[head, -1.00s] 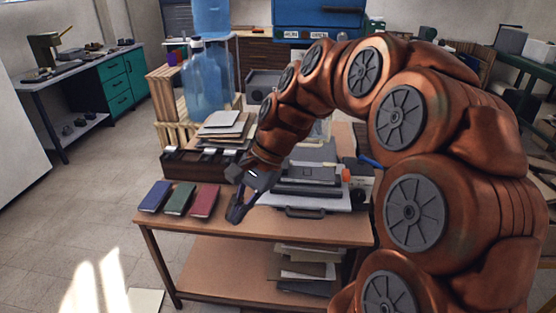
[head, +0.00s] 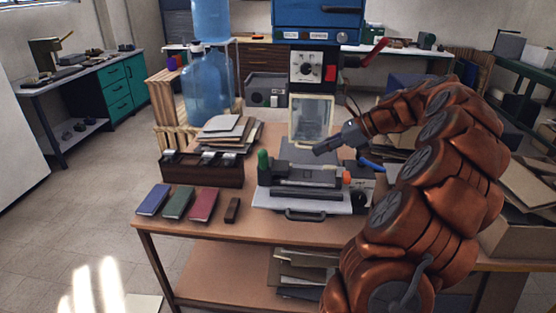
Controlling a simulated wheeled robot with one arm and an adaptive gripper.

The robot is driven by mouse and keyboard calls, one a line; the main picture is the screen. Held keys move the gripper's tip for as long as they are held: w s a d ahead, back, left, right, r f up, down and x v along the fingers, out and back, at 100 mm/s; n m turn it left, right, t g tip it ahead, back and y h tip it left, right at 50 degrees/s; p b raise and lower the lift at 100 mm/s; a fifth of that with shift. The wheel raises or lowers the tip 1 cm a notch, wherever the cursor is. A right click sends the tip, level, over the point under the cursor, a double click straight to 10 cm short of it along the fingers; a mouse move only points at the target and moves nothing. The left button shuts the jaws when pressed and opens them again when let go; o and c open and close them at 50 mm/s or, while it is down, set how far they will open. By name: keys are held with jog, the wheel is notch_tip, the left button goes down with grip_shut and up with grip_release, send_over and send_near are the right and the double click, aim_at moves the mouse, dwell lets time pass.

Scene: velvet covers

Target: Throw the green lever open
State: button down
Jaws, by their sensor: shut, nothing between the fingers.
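The green lever (head: 263,160) stands upright at the left end of a grey press-like machine (head: 305,178) on the wooden table. Only its rounded green grip shows clearly. My gripper (head: 320,151) is shut and empty. It appears above the back right part of the machine, to the right of the green lever and apart from it, with its fingers pointing left. My copper-coloured arm comes in from the right and hides part of the table's right side.
An orange knob (head: 346,177) and a blue handle (head: 371,165) sit at the machine's right. Blue, green and red books (head: 178,203) and a small brown block (head: 232,210) lie front left. Behind are a dark rack (head: 200,171), paper stack (head: 228,133) and water bottle (head: 205,90).

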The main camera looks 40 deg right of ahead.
jog(key=p, duration=0.2)
send_near(267, 163)
jog(key=d+f+x, duration=0.1)
jog(key=x, duration=0.4)
jog(key=shift+w+a+f, duration=0.15)
jog(key=shift+w+a, duration=0.3)
jog(key=shift+a, duration=0.15)
jog(key=shift+p, duration=0.55)
